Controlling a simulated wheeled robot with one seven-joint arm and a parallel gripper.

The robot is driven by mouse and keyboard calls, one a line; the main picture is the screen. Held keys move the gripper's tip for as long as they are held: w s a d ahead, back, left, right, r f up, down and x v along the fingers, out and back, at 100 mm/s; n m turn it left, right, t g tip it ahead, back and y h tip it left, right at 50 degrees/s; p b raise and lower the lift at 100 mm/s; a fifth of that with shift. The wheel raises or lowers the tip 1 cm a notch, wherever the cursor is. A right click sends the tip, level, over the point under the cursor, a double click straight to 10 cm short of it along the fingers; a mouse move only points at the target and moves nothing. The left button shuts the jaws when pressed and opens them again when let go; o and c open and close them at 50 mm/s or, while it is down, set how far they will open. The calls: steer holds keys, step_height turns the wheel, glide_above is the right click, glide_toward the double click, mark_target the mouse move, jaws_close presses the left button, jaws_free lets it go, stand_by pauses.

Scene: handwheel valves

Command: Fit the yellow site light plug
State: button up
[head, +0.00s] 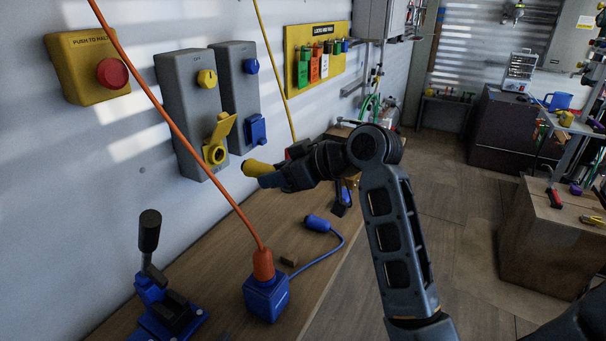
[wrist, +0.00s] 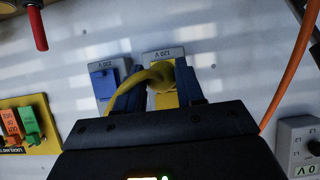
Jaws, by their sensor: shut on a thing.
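My gripper (head: 283,178) is shut on the yellow plug (head: 259,168), which points left toward the wall. The yellow socket (head: 215,154) sits low on the left grey switch box (head: 190,105). Its yellow lid (head: 221,130) is raised. In the head view the plug's front end is a short way right of the socket, apart from it. In the wrist view the plug (wrist: 163,77) shows between the two fingers, with its yellow cable (wrist: 130,92) curving away. There the plug overlaps the socket area, so the remaining gap is hidden.
A second grey box (head: 238,85) with a blue socket (head: 256,130) stands just right. An orange cable (head: 180,130) crosses in front of the wall to a blue box (head: 266,296) on the bench. A blue plug (head: 318,223) and a lever device (head: 160,300) also occupy the bench.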

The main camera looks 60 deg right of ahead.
mark_target(272, 166)
steer(key=shift+d+r, duration=0.1)
steer(key=shift+r, duration=0.2)
steer(key=shift+w+p, duration=0.3)
steer(key=shift+w, duration=2.65)
steer(key=shift+w, duration=1.1)
steer(key=o, duration=1.1)
steer(key=shift+b+v, duration=0.55)
steer(key=shift+v, duration=3.35)
steer(key=shift+f, duration=0.1)
